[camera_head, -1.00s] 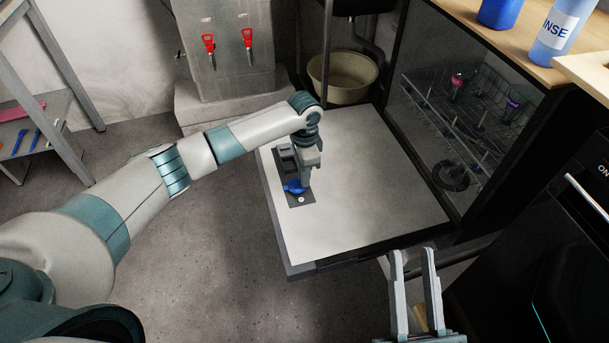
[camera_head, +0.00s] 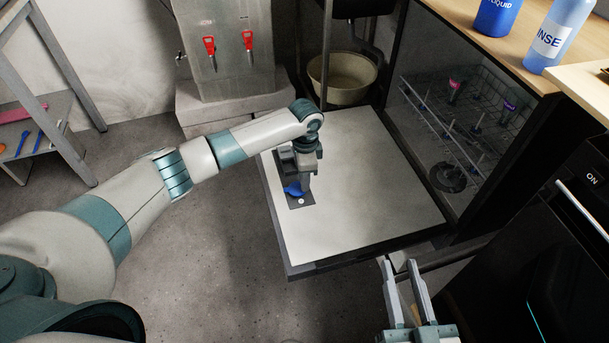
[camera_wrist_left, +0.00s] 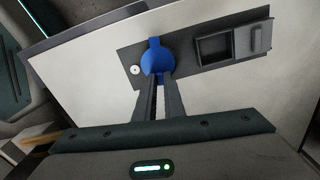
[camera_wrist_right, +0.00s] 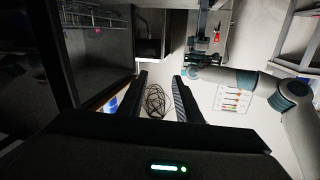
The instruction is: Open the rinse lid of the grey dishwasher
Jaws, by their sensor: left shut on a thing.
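The grey dishwasher's door (camera_head: 370,200) is folded down flat, with its dark tub and rack on the right. A dark dispenser panel (camera_head: 301,203) is set in the door's left side. The blue round rinse lid (camera_head: 294,190) sits on this panel, and shows large in the left wrist view (camera_wrist_left: 157,60). My left gripper (camera_head: 303,186) points down at the lid, its fingers close together and shut on the blue lid's raised part. The gripper hides some of the lid. My right gripper (camera_head: 402,265) is open and empty, in front of the door's near edge.
An open rectangular detergent compartment (camera_wrist_left: 214,49) lies beside the lid. The rack (camera_head: 465,120) is inside the tub. A rinse bottle (camera_head: 556,38) and a blue bottle (camera_head: 497,14) stand on the wooden counter (camera_head: 510,60). A beige basin (camera_head: 342,78) stands behind the door.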

